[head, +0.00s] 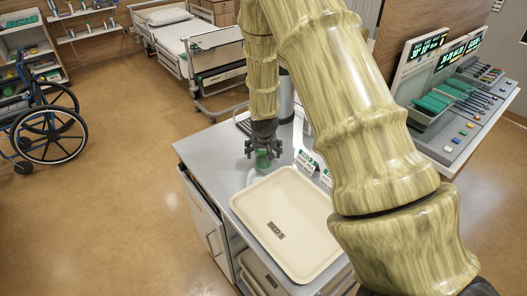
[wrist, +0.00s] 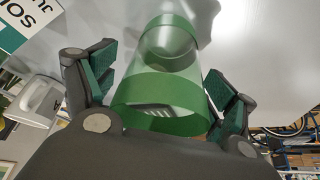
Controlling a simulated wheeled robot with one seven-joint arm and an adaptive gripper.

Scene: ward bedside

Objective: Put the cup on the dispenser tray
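The translucent green cup (head: 262,160) stands on the grey counter near the back edge of the beige tray. In the wrist view the cup (wrist: 158,75) fills the middle, with its green-banded rim towards me. My gripper (head: 263,150) points down over the cup. Its two green-padded fingers (wrist: 160,85) are spread on either side of the cup, apparently not closed on it; contact at the right pad is hard to judge. A grey upright cylinder, perhaps the dispenser (head: 286,98), stands behind, partly hidden by my arm. A dark slatted piece, perhaps its tray (head: 243,125), shows beside it.
The counter left of the cup is clear. A bed, a wheelchair and a console stand farther off.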

